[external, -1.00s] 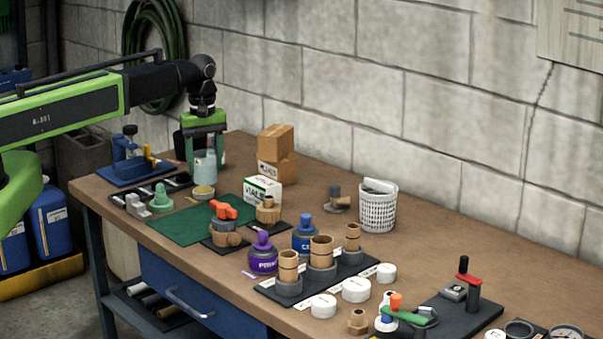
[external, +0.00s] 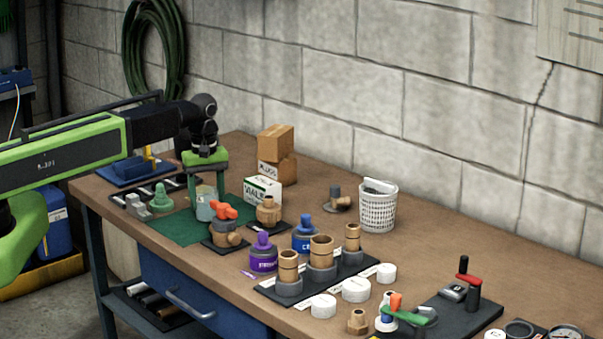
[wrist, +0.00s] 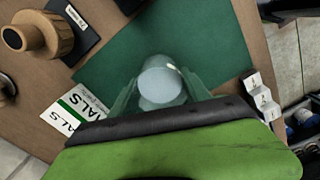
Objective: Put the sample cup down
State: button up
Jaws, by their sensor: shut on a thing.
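The sample cup (external: 205,207) is a pale translucent cup. My gripper (external: 207,197) is shut on it, one finger on each side. The cup looks upright and is over the green mat (external: 172,228), just behind the orange-handled valve (external: 224,211). I cannot tell whether its base touches the mat. In the wrist view the cup (wrist: 160,80) sits between my fingers with the green mat (wrist: 215,45) around it.
Brass fittings, purple and blue bottles and a white basket (external: 377,208) stand to the right. The mat's front left is clear.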

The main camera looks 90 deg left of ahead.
jog(key=shift+f, duration=0.25)
jog(key=o, duration=1.5)
jog(key=shift+r, duration=0.1)
jog(key=shift+o, duration=0.2)
jog(key=shift+r, duration=0.1)
notch_tip(320, 180, up, 12)
jog(key=p, duration=1.2)
jog(key=shift+r, duration=0.15)
